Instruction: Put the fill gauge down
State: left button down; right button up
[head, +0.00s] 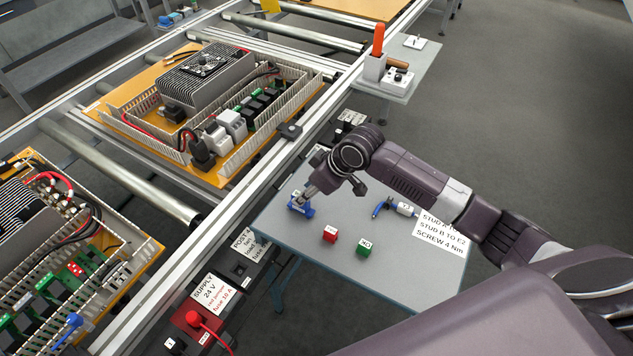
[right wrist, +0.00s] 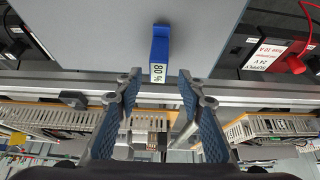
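The fill gauge is a blue block with a white "80 %" label (right wrist: 160,45). In the head view it shows as a small blue piece (head: 300,208) on the grey side table (head: 290,240), under my right gripper (head: 311,190). In the right wrist view my right gripper (right wrist: 159,76) is open. Its two blue-padded fingers stand apart on either side of the labelled end, with a gap on each side. The gauge seems to rest on the table top; the contact is not clear. My left gripper is not in view.
The conveyor rail (head: 262,179) runs along the left. The table's front part is clear.

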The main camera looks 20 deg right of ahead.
jog(key=v, duration=0.8)
